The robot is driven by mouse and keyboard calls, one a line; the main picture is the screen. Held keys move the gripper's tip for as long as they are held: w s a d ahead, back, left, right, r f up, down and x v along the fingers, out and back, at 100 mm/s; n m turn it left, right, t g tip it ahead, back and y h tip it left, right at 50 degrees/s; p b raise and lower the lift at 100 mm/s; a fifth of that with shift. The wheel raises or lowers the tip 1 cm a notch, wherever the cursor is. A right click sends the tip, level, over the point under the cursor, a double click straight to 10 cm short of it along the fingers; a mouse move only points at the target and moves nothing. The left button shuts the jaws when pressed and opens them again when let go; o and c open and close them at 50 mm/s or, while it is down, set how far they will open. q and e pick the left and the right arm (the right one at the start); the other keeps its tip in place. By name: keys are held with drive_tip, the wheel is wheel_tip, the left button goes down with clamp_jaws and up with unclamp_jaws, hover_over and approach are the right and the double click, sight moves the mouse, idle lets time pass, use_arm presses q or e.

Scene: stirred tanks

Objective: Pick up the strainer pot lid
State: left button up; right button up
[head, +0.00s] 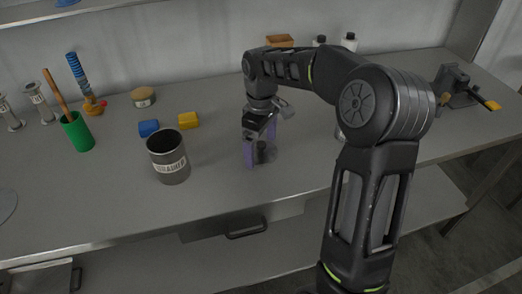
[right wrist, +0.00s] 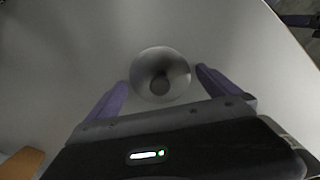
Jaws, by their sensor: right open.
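The strainer pot is probably the grey labelled can (head: 168,160), standing open-topped on the bench, left of my right gripper. My right gripper (head: 259,160) points down close to the bench top, its purple fingers apart. In the right wrist view, a round grey metal piece with a dark centre, which looks like the lid (right wrist: 160,75), lies between the open fingertips (right wrist: 161,78). I see gaps beside it and no grip on it. In the head view the fingers mostly hide it. My left gripper is not in view.
A blue block (head: 149,128) and a yellow block (head: 188,120) lie behind the can. A green cup (head: 76,132) with a wooden stick stands at the left. A round tan-topped container (head: 143,97) stands farther back. A dark vise-like device (head: 456,88) is at the right.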

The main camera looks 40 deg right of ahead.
drive_tip(key=shift+c, duration=0.3)
drive_tip(key=c, duration=1.2)
